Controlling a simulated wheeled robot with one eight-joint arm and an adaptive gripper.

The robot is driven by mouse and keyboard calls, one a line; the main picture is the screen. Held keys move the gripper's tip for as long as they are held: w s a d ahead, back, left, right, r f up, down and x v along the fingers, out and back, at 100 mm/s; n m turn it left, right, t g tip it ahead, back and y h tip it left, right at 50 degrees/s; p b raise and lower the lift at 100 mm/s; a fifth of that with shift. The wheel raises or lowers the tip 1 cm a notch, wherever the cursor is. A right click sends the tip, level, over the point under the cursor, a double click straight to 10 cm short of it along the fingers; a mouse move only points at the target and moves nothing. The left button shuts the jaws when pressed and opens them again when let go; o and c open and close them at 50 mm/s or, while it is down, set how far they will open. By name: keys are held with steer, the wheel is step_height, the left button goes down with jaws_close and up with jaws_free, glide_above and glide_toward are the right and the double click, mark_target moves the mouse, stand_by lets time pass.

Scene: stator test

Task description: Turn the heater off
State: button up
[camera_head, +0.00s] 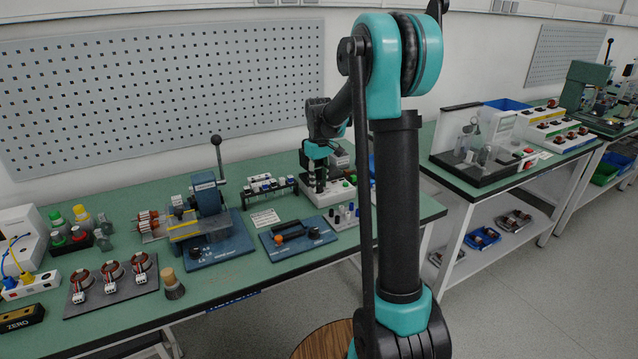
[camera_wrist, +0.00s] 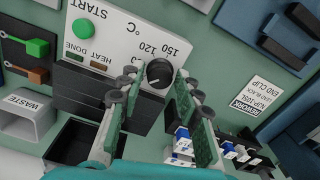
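The heater is a white control box (camera_wrist: 112,40) with a green START button (camera_wrist: 83,29), HEAT DONE labels and a °C scale showing 120 and 150. A round black knob (camera_wrist: 159,73) sits beside the scale. My gripper (camera_wrist: 157,82) is open, with one finger on each side of the knob. A small gap seems to show on both sides; contact cannot be told. In the head view, my gripper (camera_head: 318,186) points down over the heater (camera_head: 341,190) on the green bench. My fingers hide part of it there. The knob's exact setting is not clear.
A dark ribbed block lies beside the panel in the wrist view, near a WASTE bin (camera_wrist: 27,118). A rack of small white and blue parts (camera_wrist: 183,143) is close to my right finger. In the head view, a blue fixture (camera_head: 299,236) stands in front of the heater.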

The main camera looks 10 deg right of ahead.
mark_target(319, 185)
step_height(319, 185, up, 12)
steer(key=shift+f, duration=0.15)
steer(key=shift+c, duration=0.8)
stand_by(0.4)
